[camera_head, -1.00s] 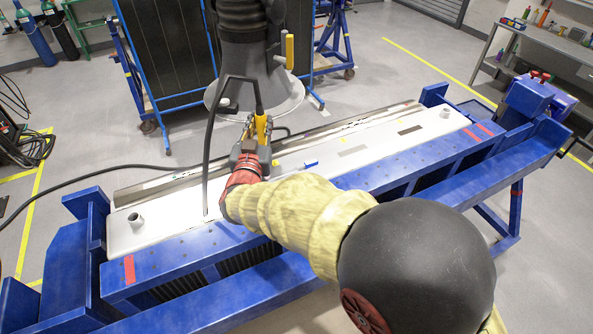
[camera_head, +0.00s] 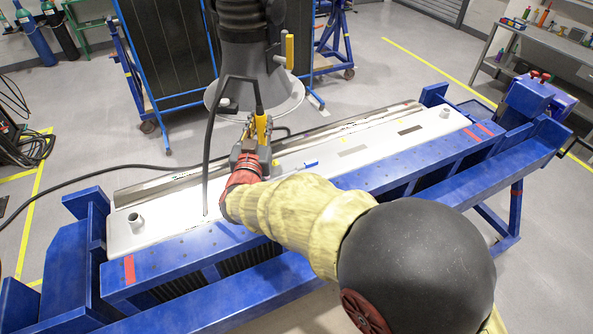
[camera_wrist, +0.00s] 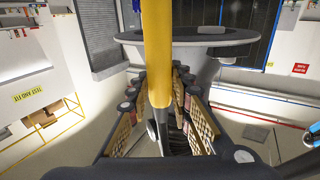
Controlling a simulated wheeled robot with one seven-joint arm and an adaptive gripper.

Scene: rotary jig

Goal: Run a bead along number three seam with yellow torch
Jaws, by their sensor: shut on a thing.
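My gripper (camera_head: 250,148) is shut on the yellow torch (camera_head: 262,126), above the left-middle part of the white panel (camera_head: 385,153). In the wrist view the torch's yellow body (camera_wrist: 157,60) stands upright between the fingers of my gripper (camera_wrist: 160,110). A long seam line (camera_head: 345,130) runs along the panel beside a grey metal strip. I cannot read which seam is number three.
The blue jig frame (camera_head: 230,243) surrounds the panel, with raised end posts. A grey hood (camera_head: 262,95) hangs just behind my gripper. Short pipe stubs (camera_head: 134,219) rise near the panel's ends. A dark screen (camera_head: 165,45) stands behind, and a bench (camera_head: 560,45) stands at right.

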